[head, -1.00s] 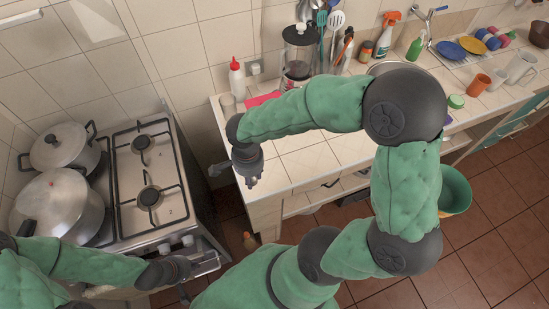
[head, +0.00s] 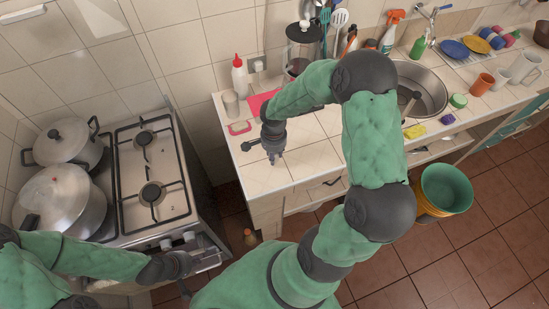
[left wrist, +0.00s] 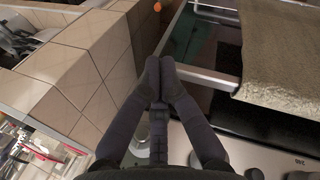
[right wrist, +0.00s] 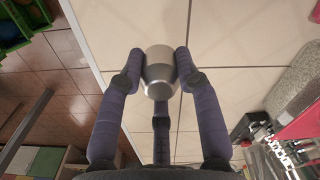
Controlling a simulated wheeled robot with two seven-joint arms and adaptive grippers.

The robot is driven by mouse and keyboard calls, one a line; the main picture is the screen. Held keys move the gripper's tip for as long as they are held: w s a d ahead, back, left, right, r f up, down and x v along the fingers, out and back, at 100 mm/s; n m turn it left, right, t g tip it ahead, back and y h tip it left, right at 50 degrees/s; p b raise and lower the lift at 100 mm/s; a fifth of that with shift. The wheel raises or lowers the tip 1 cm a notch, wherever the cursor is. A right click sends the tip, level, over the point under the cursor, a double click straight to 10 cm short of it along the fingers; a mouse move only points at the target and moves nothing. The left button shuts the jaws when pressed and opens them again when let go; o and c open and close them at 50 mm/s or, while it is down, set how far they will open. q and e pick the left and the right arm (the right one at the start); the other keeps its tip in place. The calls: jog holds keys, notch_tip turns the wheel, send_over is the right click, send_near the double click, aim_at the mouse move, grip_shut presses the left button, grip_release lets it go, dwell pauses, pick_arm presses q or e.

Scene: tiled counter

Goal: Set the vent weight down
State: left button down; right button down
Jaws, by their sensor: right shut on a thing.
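The vent weight (right wrist: 158,72), a small silver cylinder, sits between the fingertips of my right gripper (right wrist: 158,70) in the right wrist view. Pale counter tiles lie behind it; I cannot tell whether it touches them. In the head view my right gripper (head: 274,155) is over the left end of the tiled counter (head: 300,165), and I cannot make out the weight there. My left gripper (left wrist: 160,72) has its fingertips together with nothing seen between them. In the head view my left arm's hand is by the stove front.
A large metal pot (head: 62,200) and a second pot (head: 68,143) stand on the stove (head: 130,215). A glass (head: 230,104), red-capped bottle (head: 239,78) and pink cloth (head: 262,102) are near the counter's left end. Bare tiles lie right of my right gripper.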

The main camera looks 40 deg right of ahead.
jog(key=shift+d+f, duration=0.15)
jog(key=shift+f, duration=0.05)
notch_tip(320, 180, down, 3)
jog(key=shift+w+d+f, duration=0.1)
jog(key=shift+w+f, duration=0.05)
jog(key=shift+f, duration=0.05)
jog(key=shift+r, duration=0.1)
jog(key=shift+f+b, duration=0.2)
jog(key=shift+b, duration=0.1)
jog(key=c, duration=0.9)
grip_release()
jog(key=shift+o, duration=0.2)
jog(key=shift+r, duration=0.1)
